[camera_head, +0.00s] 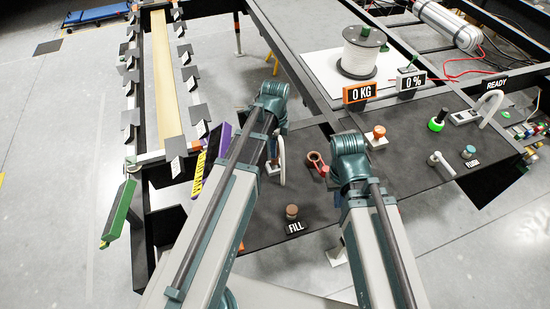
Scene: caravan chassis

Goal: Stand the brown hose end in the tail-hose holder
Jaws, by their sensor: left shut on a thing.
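My left arm (225,200) reaches up from the bottom over the dark deck, and its rounded teal joint (272,97) hides what lies behind. I cannot see the left gripper's fingers. A pale curved hose (282,158) stands just right of this arm; its ends are hard to make out. A short brown upright piece (292,211) stands behind the FILL label; I cannot tell whether it is the hose end. A red ring-shaped fitting (316,160) lies between my arms; I cannot tell whether it is the holder. My right arm (375,230) hides its own gripper.
An orange-topped knob (378,133), a green-collared black knob (437,121) and a grey tap-like fitting (440,163) stand on the right of the deck. A white spool (361,52) is at the back. A long rack (163,90) runs along the left. Chassis beams leave open gaps.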

